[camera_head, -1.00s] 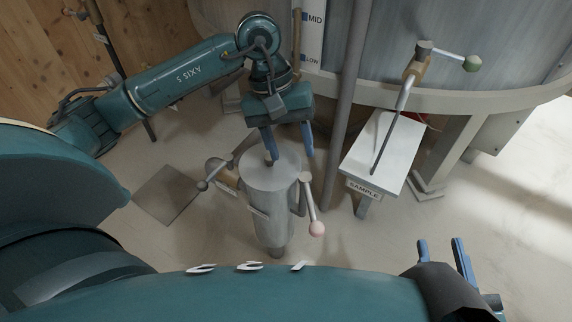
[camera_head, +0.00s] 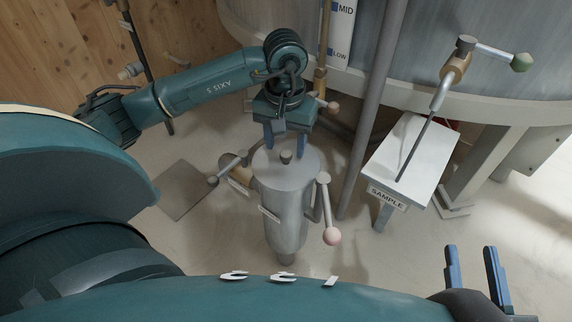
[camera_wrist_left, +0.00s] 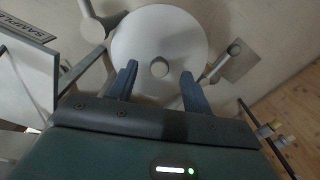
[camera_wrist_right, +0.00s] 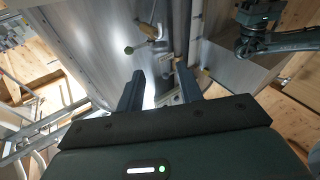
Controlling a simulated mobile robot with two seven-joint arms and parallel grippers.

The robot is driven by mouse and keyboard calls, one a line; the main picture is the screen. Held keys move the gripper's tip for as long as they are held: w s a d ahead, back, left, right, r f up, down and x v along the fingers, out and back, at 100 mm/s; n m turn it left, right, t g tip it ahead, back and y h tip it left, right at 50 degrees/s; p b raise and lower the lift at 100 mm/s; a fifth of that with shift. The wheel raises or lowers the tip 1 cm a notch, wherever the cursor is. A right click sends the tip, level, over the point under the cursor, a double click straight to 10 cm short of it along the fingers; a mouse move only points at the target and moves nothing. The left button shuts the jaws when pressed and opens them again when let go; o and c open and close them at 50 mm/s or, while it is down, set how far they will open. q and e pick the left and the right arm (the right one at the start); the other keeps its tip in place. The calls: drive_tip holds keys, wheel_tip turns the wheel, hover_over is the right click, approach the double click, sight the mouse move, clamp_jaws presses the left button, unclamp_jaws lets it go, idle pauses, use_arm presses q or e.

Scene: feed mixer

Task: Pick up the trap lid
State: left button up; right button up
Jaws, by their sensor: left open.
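The trap lid (camera_head: 272,164) is a round grey disc with a small dark knob (camera_head: 286,156), on top of the upright grey trap cylinder (camera_head: 286,215). In the left wrist view the lid (camera_wrist_left: 150,35) faces the camera, its knob (camera_wrist_left: 159,68) just beyond and between the fingertips. My left gripper (camera_head: 285,146) is open and empty, its fingers pointing down at the lid near the knob. Contact cannot be told. My right gripper (camera_head: 478,255) is open and empty at the lower right, far from the lid; its fingers also show in the right wrist view (camera_wrist_right: 168,85).
A grey vertical pipe (camera_head: 374,105) rises behind. A white SAMPLE stand (camera_head: 413,150) is at right, under the large tank (camera_head: 465,85).

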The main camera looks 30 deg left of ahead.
sight(286, 154)
use_arm(q)
wheel_tip(286, 154, down, 4)
drive_tip(key=shift+w+r+b, duration=0.1)
drive_tip(key=shift+b, duration=0.45)
drive_tip(key=shift+r, duration=0.1)
clamp_jaws()
